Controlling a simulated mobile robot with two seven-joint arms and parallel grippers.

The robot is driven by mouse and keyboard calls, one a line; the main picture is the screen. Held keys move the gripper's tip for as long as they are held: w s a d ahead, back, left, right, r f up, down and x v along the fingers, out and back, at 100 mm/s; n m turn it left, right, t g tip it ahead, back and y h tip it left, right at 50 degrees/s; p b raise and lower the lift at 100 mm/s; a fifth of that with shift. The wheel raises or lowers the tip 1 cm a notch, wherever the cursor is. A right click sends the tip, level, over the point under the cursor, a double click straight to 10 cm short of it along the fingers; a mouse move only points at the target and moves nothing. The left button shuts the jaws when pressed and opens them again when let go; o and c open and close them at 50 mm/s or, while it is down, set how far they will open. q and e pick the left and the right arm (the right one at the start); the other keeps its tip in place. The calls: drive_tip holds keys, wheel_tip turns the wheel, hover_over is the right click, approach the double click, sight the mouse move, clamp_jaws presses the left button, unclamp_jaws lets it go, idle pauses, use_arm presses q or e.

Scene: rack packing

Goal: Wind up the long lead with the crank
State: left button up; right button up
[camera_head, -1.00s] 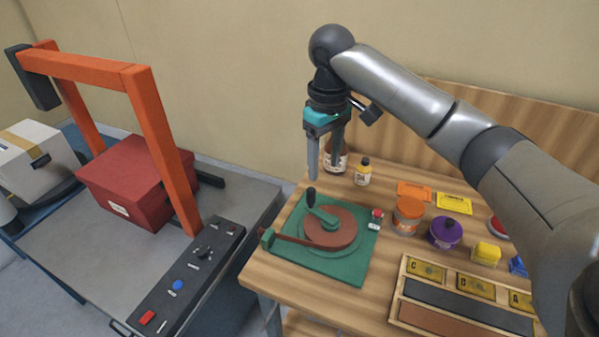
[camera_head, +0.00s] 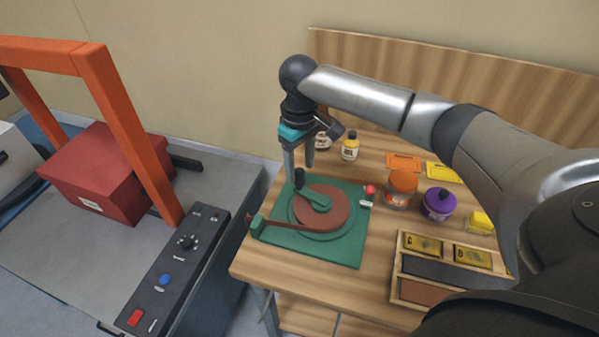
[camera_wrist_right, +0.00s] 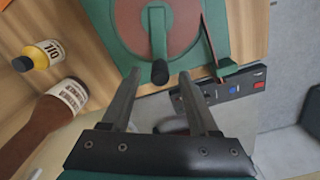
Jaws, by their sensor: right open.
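The winder is a green square base (camera_head: 345,249) with a reddish-brown round drum (camera_head: 338,208) on it, on the wooden table. A green crank arm (camera_head: 316,197) lies across the drum and ends in an upright black knob (camera_head: 299,176). A reddish-brown strip, perhaps the lead (camera_head: 285,228), runs from the drum to a green block at the base's left corner. My right gripper (camera_head: 299,178) points down at the knob, open. In the right wrist view the knob (camera_wrist_right: 160,72) shows between and beyond the fingertips (camera_wrist_right: 158,75), with gaps on both sides. My left gripper is not in view.
Behind the winder stand an oil bottle (camera_head: 350,147) and a brown bottle (camera_head: 323,142). To the right are an orange jar (camera_head: 401,187), a purple jar (camera_head: 438,204) and a partitioned wooden tray (camera_head: 394,290). A control panel (camera_head: 178,262) and red box (camera_head: 110,172) are at left.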

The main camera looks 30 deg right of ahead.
drive_tip(key=shift+f, duration=1.15)
clamp_jaws()
drive_tip(key=shift+w, duration=0.1)
idle(0.5)
